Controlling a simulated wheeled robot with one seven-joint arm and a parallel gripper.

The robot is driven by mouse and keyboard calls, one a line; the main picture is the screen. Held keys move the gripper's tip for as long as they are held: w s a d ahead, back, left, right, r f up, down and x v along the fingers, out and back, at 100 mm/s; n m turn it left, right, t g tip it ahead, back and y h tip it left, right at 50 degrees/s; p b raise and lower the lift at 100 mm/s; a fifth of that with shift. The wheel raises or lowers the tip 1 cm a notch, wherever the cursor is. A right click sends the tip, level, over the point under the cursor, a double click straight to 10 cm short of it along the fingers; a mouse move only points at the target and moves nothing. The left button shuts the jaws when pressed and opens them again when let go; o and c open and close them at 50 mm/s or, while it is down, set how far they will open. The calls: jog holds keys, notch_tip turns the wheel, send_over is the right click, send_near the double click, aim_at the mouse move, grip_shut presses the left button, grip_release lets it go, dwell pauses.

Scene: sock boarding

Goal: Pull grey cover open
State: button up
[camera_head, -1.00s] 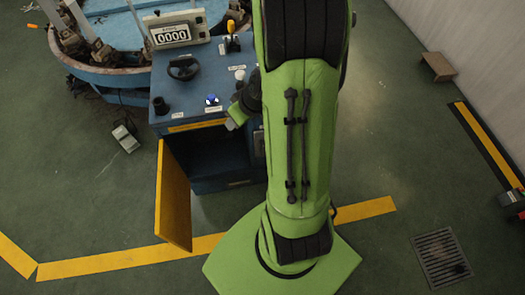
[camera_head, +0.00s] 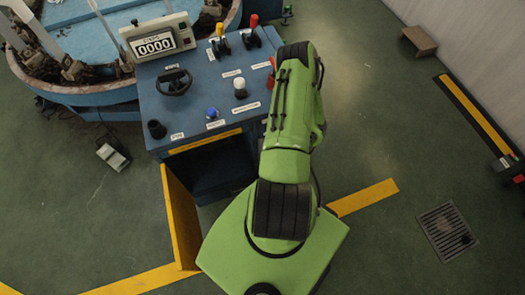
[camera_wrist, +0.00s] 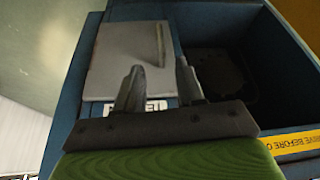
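The grey cover (camera_wrist: 118,58) is a flat pale panel on the blue cabinet, left of centre in the wrist view. A thin upright handle (camera_wrist: 160,45) shows near its right edge. My gripper (camera_wrist: 159,70) is open and empty, its two fingers spread in front of the cover's lower right part. The handle appears between the fingertips in the picture, but I cannot tell how far off it is. In the head view my arm hides the gripper and the cover. A white label (camera_wrist: 156,104) is partly hidden behind the fingers.
The blue console (camera_head: 200,105) carries levers, knobs and a counter (camera_head: 157,40). Its yellow door (camera_head: 180,220) stands open at the front. A dark compartment (camera_wrist: 225,75) lies right of the cover.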

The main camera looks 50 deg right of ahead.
jog(key=b+x, duration=0.5)
jog(key=x, duration=0.9)
jog(key=shift+w+f, duration=0.1)
jog(key=shift+f, duration=0.15)
grip_shut()
